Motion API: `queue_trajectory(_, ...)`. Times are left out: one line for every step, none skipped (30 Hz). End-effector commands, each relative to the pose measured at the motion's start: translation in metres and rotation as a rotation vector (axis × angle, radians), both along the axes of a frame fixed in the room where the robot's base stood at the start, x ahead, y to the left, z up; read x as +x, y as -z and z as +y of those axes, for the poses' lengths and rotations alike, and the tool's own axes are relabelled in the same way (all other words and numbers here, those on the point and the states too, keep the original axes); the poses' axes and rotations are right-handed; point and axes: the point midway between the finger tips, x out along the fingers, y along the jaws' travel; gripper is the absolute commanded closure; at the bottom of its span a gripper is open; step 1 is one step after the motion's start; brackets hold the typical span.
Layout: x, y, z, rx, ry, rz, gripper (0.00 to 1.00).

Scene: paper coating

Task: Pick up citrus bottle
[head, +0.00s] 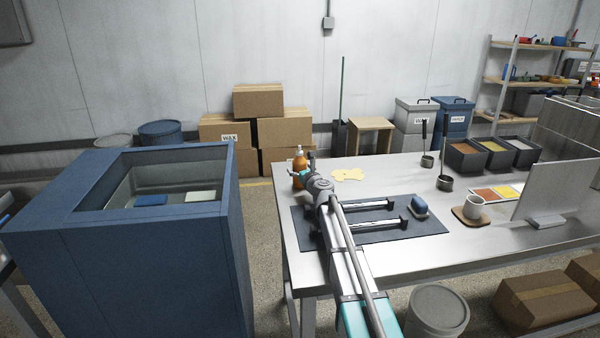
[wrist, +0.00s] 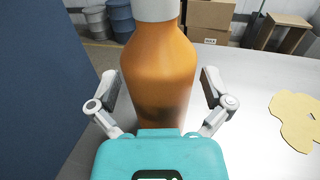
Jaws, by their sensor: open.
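The citrus bottle (head: 299,170) is orange with a pale cap. It stands upright at the left far edge of the metal table, partly behind my gripper in the head view. In the wrist view the orange bottle (wrist: 160,75) fills the middle, directly in front of my gripper (wrist: 160,88). The two fingers are spread, one on each side of the bottle, with a visible gap on both sides. Its lower part is hidden behind the teal gripper body. In the head view my gripper (head: 305,171) is small and its fingers are hard to make out.
A blue cabinet (head: 125,265) with an open top stands left, across a floor gap.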

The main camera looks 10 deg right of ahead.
Motion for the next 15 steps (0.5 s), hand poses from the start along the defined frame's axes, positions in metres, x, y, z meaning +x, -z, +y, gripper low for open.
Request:
queue_trajectory(-0.0002,0.0000,-0.0001,0.000,0.000,0.000,0.00)
queue_trajectory(-0.0003,0.0000,-0.0001,0.000,0.000,0.000,0.00)
queue_trajectory(-0.0004,0.0000,-0.0001,0.000,0.000,0.000,0.00)
queue_trajectory(-0.0005,0.0000,0.0000,0.000,0.000,0.000,0.00)
queue_trajectory(-0.0005,0.0000,-0.0001,0.000,0.000,0.000,0.00)
queue_trajectory(-0.0005,0.0000,-0.0001,0.000,0.000,0.000,0.00)
queue_trajectory(-0.0005,0.0000,-0.0002,0.000,0.000,0.000,0.00)
queue_trajectory(-0.0005,0.0000,-0.0002,0.000,0.000,0.000,0.00)
queue_trajectory(-0.0005,0.0000,-0.0002,0.000,0.000,0.000,0.00)
queue_trajectory(-0.0005,0.0000,-0.0002,0.000,0.000,0.000,0.00)
queue_trajectory(-0.0006,0.0000,-0.0002,0.000,0.000,0.000,0.00)
queue_trajectory(-0.0006,0.0000,-0.0002,0.000,0.000,0.000,0.00)
queue_trajectory(-0.0006,0.0000,-0.0002,0.000,0.000,0.000,0.00)
queue_trajectory(-0.0006,0.0000,-0.0002,0.000,0.000,0.000,0.00)
queue_trajectory(-0.0006,0.0000,-0.0002,0.000,0.000,0.000,0.06)
